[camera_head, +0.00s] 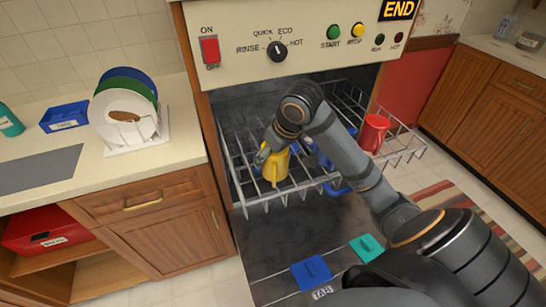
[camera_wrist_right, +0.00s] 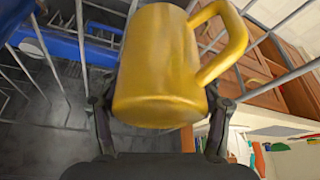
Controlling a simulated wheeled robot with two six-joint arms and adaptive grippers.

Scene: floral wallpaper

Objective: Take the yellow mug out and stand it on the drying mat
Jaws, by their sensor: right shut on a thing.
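The yellow mug (camera_head: 275,168) is at the left part of the pulled-out dishwasher rack (camera_head: 285,190). My right gripper (camera_head: 266,154) is shut on it. In the right wrist view the mug (camera_wrist_right: 158,65) sits between the two fingers, its handle to the upper right. I cannot tell whether it touches the rack. A flat dark grey mat (camera_head: 38,171), apparently the drying mat, lies bare on the left counter. My left gripper is not in view.
A red mug (camera_head: 373,132) and blue dishes (camera_head: 335,183) are in the rack. A plate stand (camera_head: 137,143) with plates, a blue box (camera_head: 65,117) and a teal bottle (camera_head: 9,121) stand on the left counter (camera_head: 150,172). The dishwasher door (camera_head: 290,243) is open below the rack.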

